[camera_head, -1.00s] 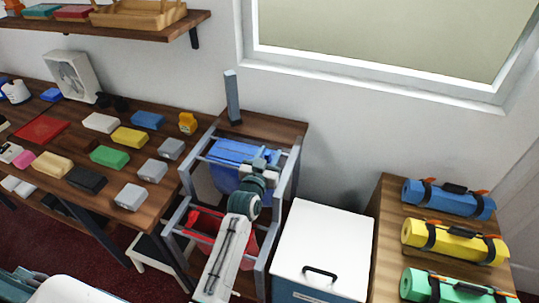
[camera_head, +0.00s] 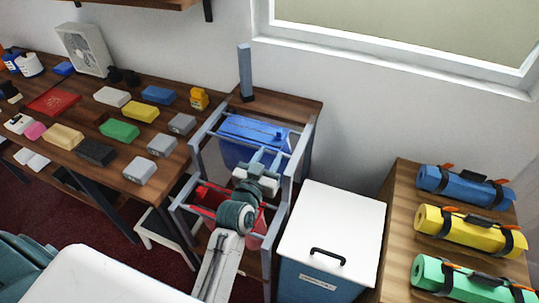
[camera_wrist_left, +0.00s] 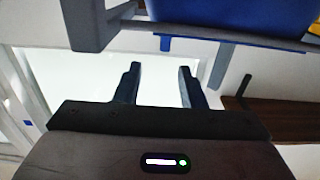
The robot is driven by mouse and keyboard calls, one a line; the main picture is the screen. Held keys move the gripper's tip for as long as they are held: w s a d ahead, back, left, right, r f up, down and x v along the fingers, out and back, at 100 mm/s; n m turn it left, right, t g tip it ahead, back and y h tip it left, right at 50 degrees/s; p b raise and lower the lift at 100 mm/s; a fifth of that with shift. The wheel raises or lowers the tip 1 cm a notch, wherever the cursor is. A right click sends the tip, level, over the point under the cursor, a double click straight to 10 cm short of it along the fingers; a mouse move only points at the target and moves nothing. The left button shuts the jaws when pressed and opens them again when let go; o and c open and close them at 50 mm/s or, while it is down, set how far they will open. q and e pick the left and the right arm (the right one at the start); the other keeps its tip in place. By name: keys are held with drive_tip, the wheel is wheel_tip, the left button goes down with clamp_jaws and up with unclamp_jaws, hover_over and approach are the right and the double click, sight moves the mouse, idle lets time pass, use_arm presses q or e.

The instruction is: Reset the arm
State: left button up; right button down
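My left arm reaches up from the bottom middle of the head view. Its gripper (camera_head: 268,158) is at the front of the metal rack, by the blue bin (camera_head: 240,128) and above the red bin (camera_head: 212,197). In the left wrist view the two dark fingers (camera_wrist_left: 158,85) stand apart with nothing between them, so the gripper is open and empty. The blue bin (camera_wrist_left: 235,12) shows at the top of that view. My right gripper is not in view.
The metal rack (camera_head: 288,185) surrounds the gripper closely. A white-lidded box (camera_head: 335,220) stands to its right, then a wooden stand (camera_head: 398,205) with rolled mats. A counter (camera_head: 70,125) with several coloured blocks lies left.

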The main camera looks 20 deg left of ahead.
use_arm(q)
drive_tip(key=shift+f, duration=0.1)
drive_tip(key=s+a+f+g, duration=0.3)
drive_tip(key=s+f+g, duration=0.15)
drive_tip(key=s, duration=0.55)
drive_tip(key=s+a+f+g+y, duration=0.1)
drive_tip(key=s+a+f+g, duration=0.15)
drive_tip(key=s+g, duration=0.45)
drive_tip(key=s+a+f+g, duration=0.3)
drive_tip(key=s+f, duration=0.1)
drive_tip(key=s, duration=0.8)
wheel_tip(320, 180, down, 29)
drive_tip(key=a+g, duration=0.1)
drive_tip(key=a, duration=0.1)
drive_tip(key=s+a+f+g, duration=0.1)
drive_tip(key=s+f, duration=1.7)
drive_tip(key=f, duration=0.3)
drive_tip(key=shift+s+a, duration=0.3)
drive_tip(key=shift+s, duration=0.1)
